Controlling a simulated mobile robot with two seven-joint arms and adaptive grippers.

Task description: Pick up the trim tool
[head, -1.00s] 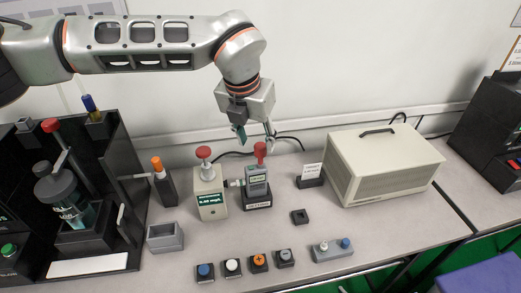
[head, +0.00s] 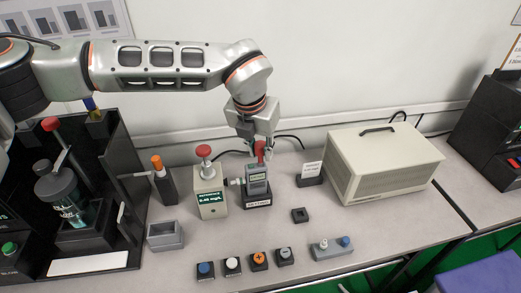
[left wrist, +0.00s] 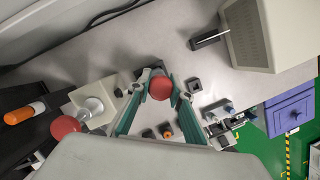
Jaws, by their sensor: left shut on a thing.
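My left gripper (head: 256,146) has come down from above at the handheld tester (head: 257,182). Its fingers are shut on the red knob (head: 261,151) at the tester's top. In the left wrist view the red knob (left wrist: 160,88) sits between the two green-padded fingertips. The grey tester stands upright in a black base, and the knob still appears at its top. Whether the knob belongs to the trim tool I cannot tell. An orange-capped tool (head: 157,164) stands upright in a dark holder to the left. My right gripper is not in view.
A beige reference box (head: 210,202) with a red knob stands close left of the tester. A beige cabinet (head: 385,165) and a small card (head: 311,170) stand right. Several buttons (head: 259,259) line the front. A grey open bin (head: 165,237) is at left.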

